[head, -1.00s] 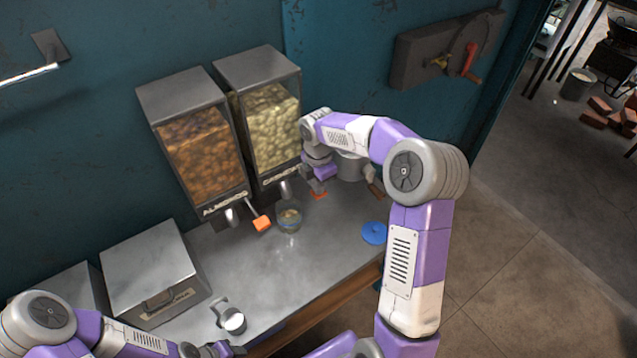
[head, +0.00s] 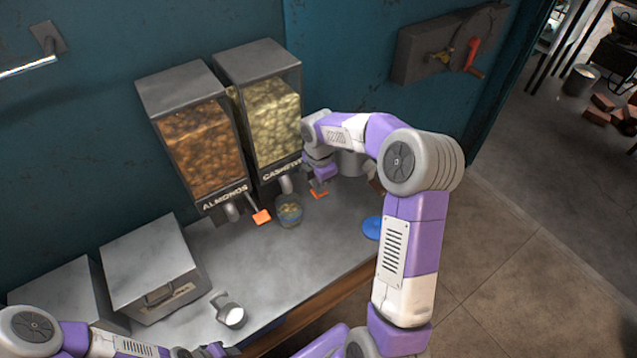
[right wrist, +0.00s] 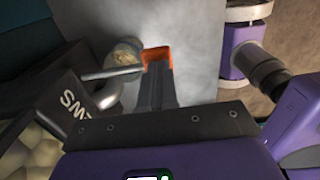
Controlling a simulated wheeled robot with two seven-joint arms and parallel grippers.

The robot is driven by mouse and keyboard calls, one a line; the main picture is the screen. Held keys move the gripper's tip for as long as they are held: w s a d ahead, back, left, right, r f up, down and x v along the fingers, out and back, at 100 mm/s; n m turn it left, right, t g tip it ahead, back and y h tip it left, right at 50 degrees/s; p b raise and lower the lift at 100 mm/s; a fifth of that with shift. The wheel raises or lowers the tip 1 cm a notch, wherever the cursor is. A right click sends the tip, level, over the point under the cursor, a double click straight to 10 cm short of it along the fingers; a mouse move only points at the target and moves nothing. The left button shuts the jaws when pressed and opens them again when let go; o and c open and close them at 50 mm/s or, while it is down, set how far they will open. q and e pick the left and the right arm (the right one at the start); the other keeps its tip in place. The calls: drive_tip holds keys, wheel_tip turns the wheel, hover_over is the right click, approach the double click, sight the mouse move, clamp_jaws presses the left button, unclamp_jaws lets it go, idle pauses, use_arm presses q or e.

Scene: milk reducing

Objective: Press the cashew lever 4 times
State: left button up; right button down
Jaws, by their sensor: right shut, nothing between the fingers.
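The cashew dispenser (head: 272,120) stands against the wall, a clear bin of pale nuts with a metal spout. Its orange-tipped lever (head: 319,194) sticks out to the right of the spout. The lever's orange end (right wrist: 157,53) is at the fingertips in the right wrist view. My right gripper (head: 317,187) is shut and empty, just above the orange end and seemingly touching it. In the right wrist view its closed fingers (right wrist: 157,85) point at the orange end. My left gripper (head: 215,350) is at the bottom edge, partly cut off; its jaws are unclear.
A glass jar (head: 290,212) with pale contents stands below the cashew spout. The almond dispenser (head: 200,140) with its own orange lever (head: 261,217) is to the left. A metal box (head: 150,265), a cup (head: 230,314) and a blue lid (head: 372,228) are on the counter.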

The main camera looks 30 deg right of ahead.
wheel_tip(320, 180, up, 4)
drive_tip(key=p, duration=0.3)
drive_tip(key=shift+r, duration=0.25)
wheel_tip(320, 180, up, 9)
drive_tip(key=p, duration=0.1)
drive_tip(key=shift+r, duration=0.15)
idle(0.3)
